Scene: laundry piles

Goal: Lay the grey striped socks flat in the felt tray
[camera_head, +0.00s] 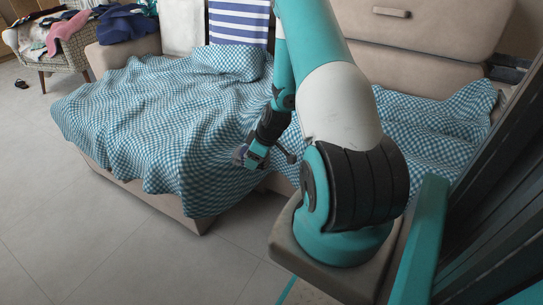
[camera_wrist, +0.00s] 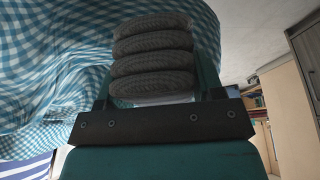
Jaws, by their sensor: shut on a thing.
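My gripper (camera_head: 250,158) is beside the front edge of the checked bedding in the head view. In the wrist view it is shut on a dark grey, banded bundle, the grey striped socks (camera_wrist: 152,58). The bundle shows as several rounded layers stacked between the two fingers. In the head view the socks are too small and too covered by the gripper to make out clearly. No felt tray can be made out in either view.
A sofa bed with rumpled blue-white checked bedding (camera_head: 150,125) fills the middle. Behind it hang a white cloth (camera_head: 183,25) and a blue-striped cloth (camera_head: 238,22). An armchair (camera_head: 45,58) with piled clothes stands at the back left. Bare tiled floor (camera_head: 70,235) lies in front.

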